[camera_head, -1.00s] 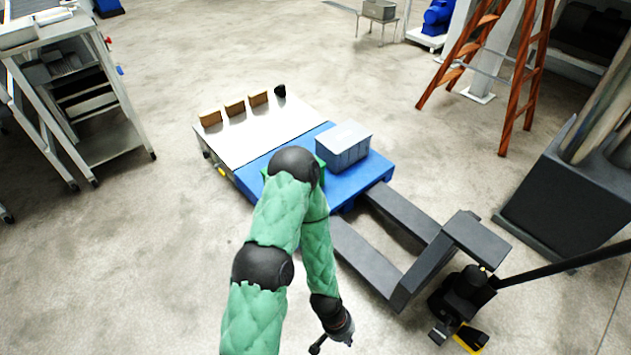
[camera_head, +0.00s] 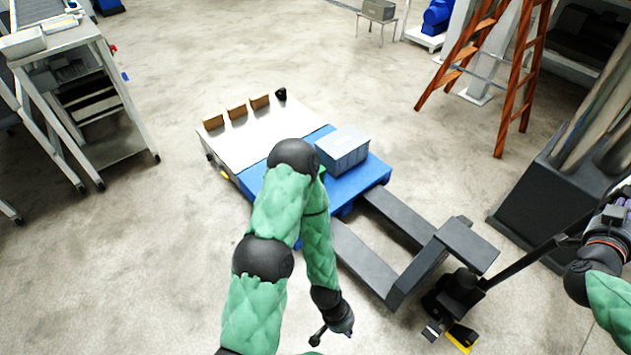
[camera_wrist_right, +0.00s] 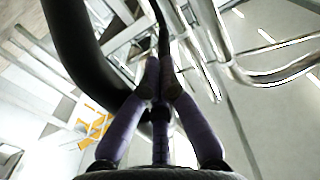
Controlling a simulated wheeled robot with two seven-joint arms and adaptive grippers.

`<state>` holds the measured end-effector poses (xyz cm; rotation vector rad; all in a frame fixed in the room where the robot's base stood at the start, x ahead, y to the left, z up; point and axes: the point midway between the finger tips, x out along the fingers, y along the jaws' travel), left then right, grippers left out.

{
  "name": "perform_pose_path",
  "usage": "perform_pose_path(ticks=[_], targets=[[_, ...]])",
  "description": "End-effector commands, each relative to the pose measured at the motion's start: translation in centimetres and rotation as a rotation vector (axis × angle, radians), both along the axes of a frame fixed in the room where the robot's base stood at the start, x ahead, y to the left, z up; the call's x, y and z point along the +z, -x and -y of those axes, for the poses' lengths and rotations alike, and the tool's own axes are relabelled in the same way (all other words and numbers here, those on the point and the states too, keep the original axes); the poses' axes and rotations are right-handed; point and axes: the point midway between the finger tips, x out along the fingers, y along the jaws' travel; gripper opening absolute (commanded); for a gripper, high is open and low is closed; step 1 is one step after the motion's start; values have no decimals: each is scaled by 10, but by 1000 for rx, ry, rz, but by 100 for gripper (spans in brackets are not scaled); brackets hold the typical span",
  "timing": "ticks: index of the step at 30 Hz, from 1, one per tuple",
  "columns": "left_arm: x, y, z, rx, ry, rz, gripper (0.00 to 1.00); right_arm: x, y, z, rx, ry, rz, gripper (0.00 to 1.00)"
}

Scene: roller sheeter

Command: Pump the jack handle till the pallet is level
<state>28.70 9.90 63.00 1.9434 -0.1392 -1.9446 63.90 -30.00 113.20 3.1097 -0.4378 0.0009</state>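The blue pallet (camera_head: 366,183) sits on the forks of the dark pallet jack (camera_head: 384,251), against a white-topped platform; I cannot tell if their tops are level. A grey-blue crate (camera_head: 343,150) stands on the pallet. The jack handle (camera_head: 524,264) slants up to the right from the pump. My right gripper (camera_head: 618,212) is at its upper end, partly cut by the picture edge. In the right wrist view, the purple fingers (camera_wrist_right: 161,84) close around the black handle loop (camera_wrist_right: 84,55), tips nearly together. My left gripper (camera_head: 334,334) hangs low, empty-looking, its fingers unclear.
The white-topped platform (camera_head: 262,138) carries brown blocks and a small black object at its far edge. An orange ladder (camera_head: 520,85) and a dark machine base (camera_head: 545,200) stand right. A rack (camera_head: 110,125) is at left. Floor around the jack's front is clear.

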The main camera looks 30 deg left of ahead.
Motion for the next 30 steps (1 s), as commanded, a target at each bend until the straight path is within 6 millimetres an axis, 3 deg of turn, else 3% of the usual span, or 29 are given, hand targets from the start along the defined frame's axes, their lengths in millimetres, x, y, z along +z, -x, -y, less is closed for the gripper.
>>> perform_pose_path(ticks=[4, 14, 21, 30], targets=[[16, 0, 0, 0, 0, 0, 0, 6, -9, -30, 2, -1, 0, 0], [22, 0, 0, 0, 0, -1, 0, 4, -14, -50, -1, -1, 0, 0], [36, 0, 0, 0, 0, 0, 0, 5, -26, -91, 2, 0, 0, 0], [36, 0, 0, 0, 0, 0, 0, 3, -29, -99, -2, 0, 0, 0]])
